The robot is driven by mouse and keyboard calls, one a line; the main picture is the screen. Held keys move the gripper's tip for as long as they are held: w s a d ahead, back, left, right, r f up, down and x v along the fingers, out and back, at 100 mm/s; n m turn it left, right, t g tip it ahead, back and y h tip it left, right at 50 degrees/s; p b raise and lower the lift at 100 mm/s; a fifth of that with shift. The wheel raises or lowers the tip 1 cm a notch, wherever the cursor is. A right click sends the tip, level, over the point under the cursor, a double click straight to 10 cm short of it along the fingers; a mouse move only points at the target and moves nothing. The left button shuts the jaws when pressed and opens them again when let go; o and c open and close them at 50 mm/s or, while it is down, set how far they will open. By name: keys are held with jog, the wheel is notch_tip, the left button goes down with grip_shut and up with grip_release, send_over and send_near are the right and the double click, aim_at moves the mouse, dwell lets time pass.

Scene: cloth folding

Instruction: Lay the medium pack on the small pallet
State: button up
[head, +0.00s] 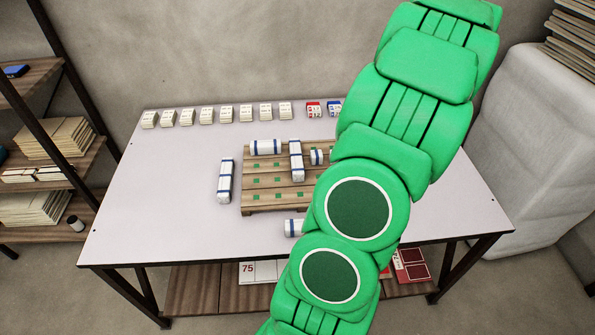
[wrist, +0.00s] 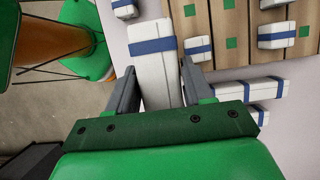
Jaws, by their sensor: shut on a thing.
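The wooden pallet (head: 266,188) with green squares lies on the white table, its right part hidden behind my arm. It also shows at the upper right of the wrist view (wrist: 212,18). My gripper (wrist: 157,88) is shut on a white pack with a blue band (wrist: 154,66), the pack lying between its two fingers. The pack is beside the pallet's edge in that view; its height is unclear. In the head view my arm hides the gripper. I cannot tell the pack's size class.
White packs with blue bands rest at the pallet's back (head: 266,147) and toward its middle (head: 296,162). One pack (head: 225,181) lies left of it, another (head: 293,228) in front. A row of small white packs (head: 205,115) lines the back edge. The table's left side is clear.

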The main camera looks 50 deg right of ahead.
jog(key=w+d+r, duration=0.1)
jog(key=w+d, duration=0.1)
jog(key=w, duration=0.6)
jog(key=w+d+r, duration=0.1)
jog(key=w+d, duration=0.2)
jog(key=w, duration=0.4)
send_over(323, 148)
jog(key=f, duration=0.9)
jog(key=shift+s+a, duration=0.3)
jog(key=shift+a, duration=0.1)
jog(key=shift+w+d+f, duration=0.35)
jog(key=shift+d+f, duration=0.1)
jog(key=shift+f, duration=1.65)
jog(key=shift+f, duration=0.1)
jog(key=o, duration=0.8)
